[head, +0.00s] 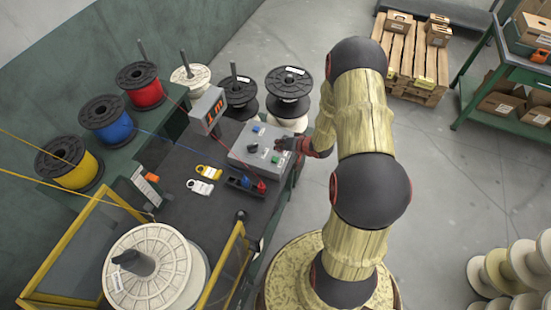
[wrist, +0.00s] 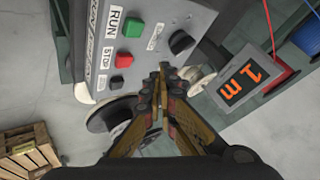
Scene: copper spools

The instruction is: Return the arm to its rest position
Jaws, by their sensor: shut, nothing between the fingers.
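My arm (head: 360,120) reaches up from its round base and bends over toward the workbench. My gripper (head: 283,144) is at the right edge of the grey control box (head: 245,153) in the head view. In the wrist view my gripper (wrist: 163,72) has its fingers together with nothing between them. The tips point toward the control box (wrist: 165,15), just below its button face in the picture. I cannot tell whether they touch it. The face carries a green RUN button (wrist: 133,28), a red STOP button (wrist: 124,61) and a black knob (wrist: 181,42).
A display (head: 208,110) reading "1 m" stands by the box. Red (head: 143,88), blue (head: 107,119) and yellow (head: 69,163) wire spools line the left. Dark spools (head: 288,84) stand behind the box. A pallet (head: 405,60) is farther back.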

